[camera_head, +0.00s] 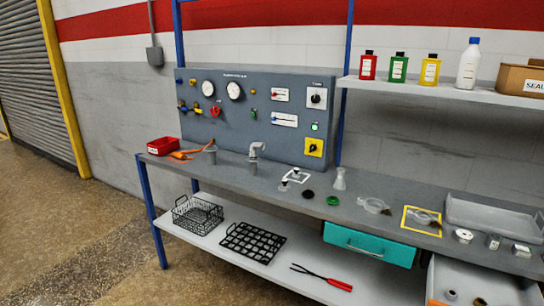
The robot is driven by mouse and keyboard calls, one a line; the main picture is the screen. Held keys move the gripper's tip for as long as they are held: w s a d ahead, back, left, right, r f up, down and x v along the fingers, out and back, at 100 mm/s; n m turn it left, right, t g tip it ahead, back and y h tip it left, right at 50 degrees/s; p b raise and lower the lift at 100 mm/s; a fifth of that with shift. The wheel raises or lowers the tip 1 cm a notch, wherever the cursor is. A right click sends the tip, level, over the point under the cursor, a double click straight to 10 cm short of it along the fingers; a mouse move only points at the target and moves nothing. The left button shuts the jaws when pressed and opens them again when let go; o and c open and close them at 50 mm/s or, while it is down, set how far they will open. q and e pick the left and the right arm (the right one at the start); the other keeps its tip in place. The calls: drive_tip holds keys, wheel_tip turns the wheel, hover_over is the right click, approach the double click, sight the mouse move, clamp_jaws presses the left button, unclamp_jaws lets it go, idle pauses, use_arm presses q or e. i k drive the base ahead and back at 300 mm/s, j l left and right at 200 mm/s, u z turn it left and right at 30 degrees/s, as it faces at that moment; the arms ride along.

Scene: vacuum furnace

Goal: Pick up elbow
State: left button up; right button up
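A grey pipe elbow (256,148) stands upright on the bench top, in front of the control panel. It looks seated on a short vertical piece (253,160), though the joint is too small to make out. A short grey cylindrical fitting (211,154) stands to its left. Neither of my grippers is in view.
The grey bench (230,171) has a red bin (163,146) and orange-handled tool (185,154) at left. A flask (339,179) and small parts stand to the right. The control panel (250,110) rises behind.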

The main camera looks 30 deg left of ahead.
sight(256, 145)
drive_tip(key=i+u, duration=0.1)
drive_tip(key=u, duration=0.3)
drive_tip(key=i+j+u, duration=0.1)
drive_tip(key=u, duration=0.3)
drive_tip(key=i+u, duration=0.1)
drive_tip(key=u, duration=0.35)
drive_tip(key=i+u, duration=0.1)
drive_tip(key=u, duration=0.3)
